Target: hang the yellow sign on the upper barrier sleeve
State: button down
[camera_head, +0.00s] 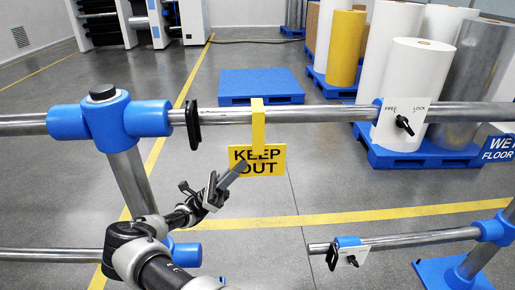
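The yellow sign (272,158) reads KEEP OUT. Its yellow strap (258,122) crosses the upper rail (310,114) and the plate is below the rail. I cannot tell whether the strap hooks over the rail or only stands in front of it. A black collar (193,125) is on the rail to the left of the sign, near the blue joint (107,120). My gripper (236,171) is at the lower left of the sign, with a grey finger overlapping the lettering. Whether it grips the sign's edge is hidden.
A white FREE/LOCK plate with a black knob (404,124) is on the upper rail at right. A lower rail (420,239) ends in a black collar and small knob. A blue wet-floor sign (497,148) is at the right edge. Blue pallets (262,86) and large rolls are behind.

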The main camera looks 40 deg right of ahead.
aim_at(238, 154)
jog(key=shift+r, duration=0.1)
dwell(0.3)
jog(key=shift+r+p, duration=1.2)
jog(key=shift+r, duration=0.95)
jog(key=shift+s+a+p, duration=0.75)
jog(key=shift+s+a, duration=0.05)
jog(key=shift+s, duration=0.2)
jog(key=s+a+p, duration=0.3)
jog(key=s+a, duration=0.1)
jog(key=s, duration=0.2)
jog(key=shift+a, duration=0.25)
